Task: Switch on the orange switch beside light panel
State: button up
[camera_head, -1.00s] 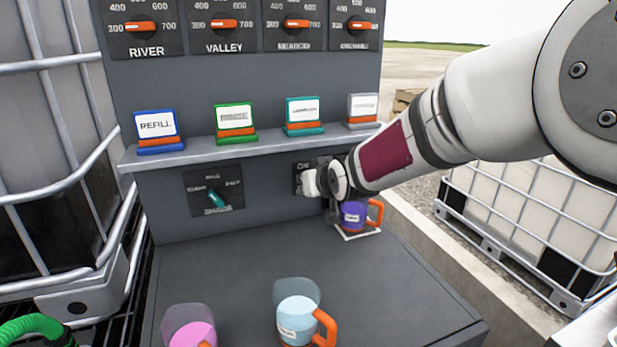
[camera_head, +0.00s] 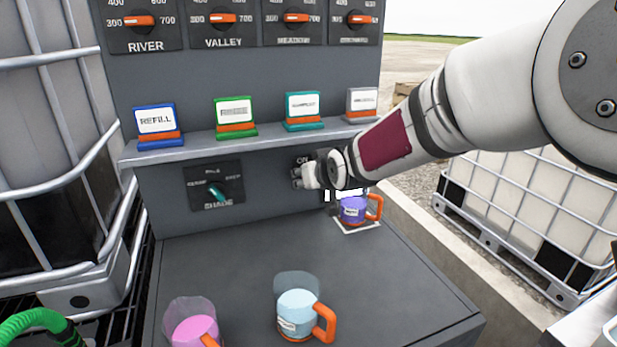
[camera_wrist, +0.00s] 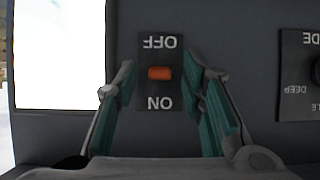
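The orange switch (camera_wrist: 160,73) sits on a dark plate with OFF and ON labels, upside down in the wrist view. It lies midway between the labels, so I cannot tell its state. A bright white panel (camera_wrist: 60,55), apparently the light panel, is left of it in the wrist view. In the head view part of a white panel (camera_head: 346,194) shows below my wrist. My gripper (camera_wrist: 158,68) is open, its teal-padded fingers on either side of the switch, with nothing between them that I can see held. In the head view my arm hides the switch; part of the ON label (camera_head: 303,160) shows.
A shade dial (camera_head: 214,187) is left of the switch. A shelf (camera_head: 195,146) with several coloured cards runs above. A purple mug (camera_head: 353,209) stands below my wrist; light-blue (camera_head: 296,312) and pink (camera_head: 194,331) mugs stand nearer. The counter's middle is clear.

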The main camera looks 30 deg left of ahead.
jog(key=v, duration=1.1)
jog(key=shift+s+d+r, duration=0.2)
jog(key=shift+s+d, duration=0.05)
